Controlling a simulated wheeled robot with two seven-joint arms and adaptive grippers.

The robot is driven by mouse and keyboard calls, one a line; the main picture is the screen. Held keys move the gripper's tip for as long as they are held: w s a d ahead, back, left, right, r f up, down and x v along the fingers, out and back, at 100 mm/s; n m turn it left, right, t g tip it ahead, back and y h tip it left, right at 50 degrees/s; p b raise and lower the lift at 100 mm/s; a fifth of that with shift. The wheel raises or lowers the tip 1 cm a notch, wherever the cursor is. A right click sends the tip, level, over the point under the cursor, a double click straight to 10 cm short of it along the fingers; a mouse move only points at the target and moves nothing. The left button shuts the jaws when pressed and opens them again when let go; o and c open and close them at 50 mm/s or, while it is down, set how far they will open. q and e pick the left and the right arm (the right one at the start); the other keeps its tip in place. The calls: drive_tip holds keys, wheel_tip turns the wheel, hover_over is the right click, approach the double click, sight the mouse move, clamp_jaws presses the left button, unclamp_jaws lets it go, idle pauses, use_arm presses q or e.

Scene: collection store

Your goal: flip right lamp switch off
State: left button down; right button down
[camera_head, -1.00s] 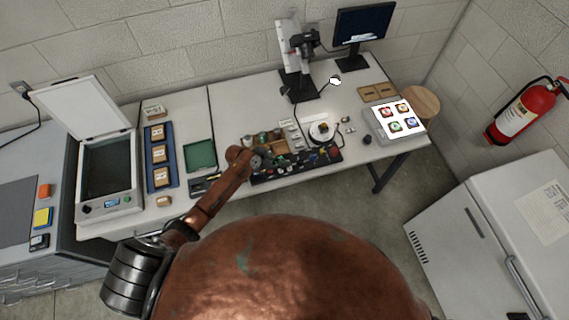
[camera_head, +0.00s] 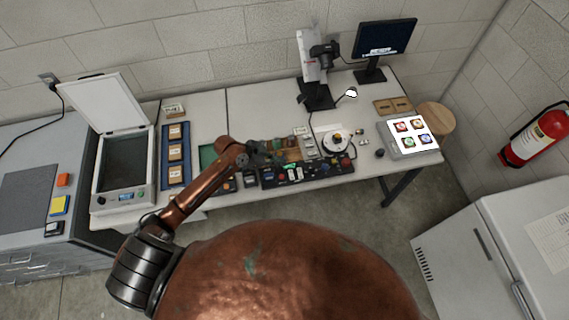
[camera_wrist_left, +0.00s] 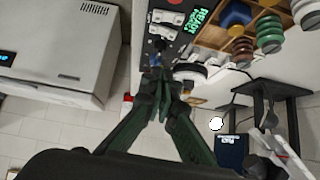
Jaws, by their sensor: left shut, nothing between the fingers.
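A dark control panel (camera_head: 312,173) with several knobs, buttons and a lit green display lies along the table's front edge. In the left wrist view, the green READY display (camera_wrist_left: 199,20) and pale switches (camera_wrist_left: 162,30) show on it. I cannot tell which one is the right lamp switch. A small lamp (camera_head: 351,92) glows white near the camera stand; a white glow also shows in the left wrist view (camera_wrist_left: 216,123). My left gripper (camera_head: 272,157) is shut and empty, over the panel's left end. Its fingertips (camera_wrist_left: 164,84) come together beside the panel. My right gripper is not in view.
A wooden tray (camera_wrist_left: 221,38) of coloured spools stands behind the panel. A scanner (camera_head: 124,165) with raised lid and a blue tray (camera_head: 175,182) are at left. A lit pad (camera_head: 425,131), camera stand (camera_head: 313,70) and monitor (camera_head: 383,38) are farther right.

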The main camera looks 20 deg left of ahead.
use_arm(q)
drive_tip(key=s+a+f+n, duration=0.1)
drive_tip(key=s+f, duration=0.1)
drive_tip(key=s+a+f+n+y, duration=0.1)
drive_tip(key=s+f, duration=0.1)
drive_tip(key=f, duration=0.1)
drive_tip(key=s+f+n+b, duration=0.1)
drive_tip(key=s+f, duration=0.1)
drive_tip(key=f, duration=0.1)
drive_tip(key=shift+s+a+y, duration=0.1)
drive_tip(key=shift+a+y, duration=0.3)
drive_tip(key=s+a+f+n+y+b, duration=0.1)
drive_tip(key=s+a+f+n+y, duration=0.2)
drive_tip(key=s+a+f+n, duration=0.45)
drive_tip(key=s+a+f+g+y+b, duration=0.1)
drive_tip(key=s+f+b, duration=0.1)
drive_tip(key=s+f, duration=0.65)
drive_tip(key=s+a+f+g+y+b, duration=0.1)
drive_tip(key=s+a+f+b, duration=0.15)
drive_tip(key=f, duration=1.05)
drive_tip(key=s+f+g+b, duration=0.1)
drive_tip(key=s+f, duration=0.9)
drive_tip(key=s, duration=0.3)
drive_tip(key=s+f+g+b, duration=0.1)
drive_tip(key=s+f+b, duration=0.1)
drive_tip(key=s+f, duration=0.7)
drive_tip(key=s, duration=0.4)
drive_tip(key=shift+d+f+y, duration=0.25)
drive_tip(key=shift+f+y, duration=0.15)
drive_tip(key=shift+s, duration=0.15)
